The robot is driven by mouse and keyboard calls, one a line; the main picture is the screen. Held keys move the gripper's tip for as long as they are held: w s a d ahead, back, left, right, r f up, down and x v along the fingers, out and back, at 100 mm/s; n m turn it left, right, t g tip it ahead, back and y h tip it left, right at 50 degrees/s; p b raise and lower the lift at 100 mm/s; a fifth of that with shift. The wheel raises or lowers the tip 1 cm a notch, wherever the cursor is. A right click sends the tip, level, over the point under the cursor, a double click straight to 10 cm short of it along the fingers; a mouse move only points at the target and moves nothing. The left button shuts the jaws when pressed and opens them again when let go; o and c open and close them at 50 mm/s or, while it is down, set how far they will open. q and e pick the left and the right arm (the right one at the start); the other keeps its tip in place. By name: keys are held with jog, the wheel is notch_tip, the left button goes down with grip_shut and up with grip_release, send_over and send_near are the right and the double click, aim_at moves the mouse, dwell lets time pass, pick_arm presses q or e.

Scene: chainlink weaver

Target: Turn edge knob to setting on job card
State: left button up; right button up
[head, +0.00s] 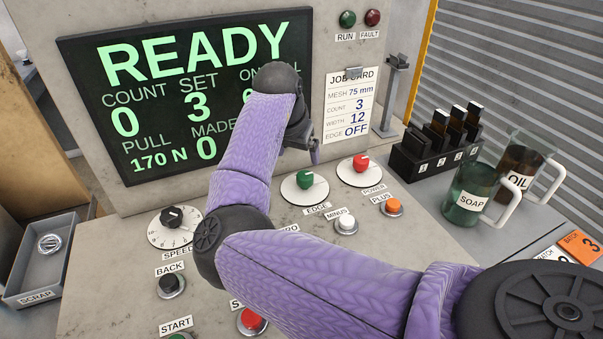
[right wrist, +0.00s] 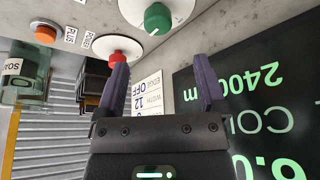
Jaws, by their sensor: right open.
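The green edge knob (head: 305,180) sits on a white dial on the console, above its EDGE label. It also shows at the top of the right wrist view (right wrist: 157,17), with a pale pointer line; the setting marks are too small to read. The job card (head: 348,103) on the upright panel reads MESH 75 mm, COUNT 3, WIDTH 12, EDGE OFF. My right gripper (head: 315,153) is just above and behind the edge knob, partly hidden by my wrist. In the right wrist view its fingers (right wrist: 161,85) are apart and empty, not touching the knob. My left gripper is out of view.
The red power knob (head: 361,165) is close to the right of the edge knob. The white minus button (head: 346,225) and orange plus button (head: 393,207) lie in front. The dark screen (head: 160,165) stands behind my arm. Soap (head: 467,195) and oil (head: 519,165) jugs stand right.

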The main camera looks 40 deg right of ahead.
aim_at(304, 176)
jog(key=b+x, duration=0.2)
jog(key=x, duration=0.7)
jog(key=shift+s+f+b, duration=0.1)
jog(key=shift+f+b, duration=0.1)
jog(key=shift+b, duration=0.2)
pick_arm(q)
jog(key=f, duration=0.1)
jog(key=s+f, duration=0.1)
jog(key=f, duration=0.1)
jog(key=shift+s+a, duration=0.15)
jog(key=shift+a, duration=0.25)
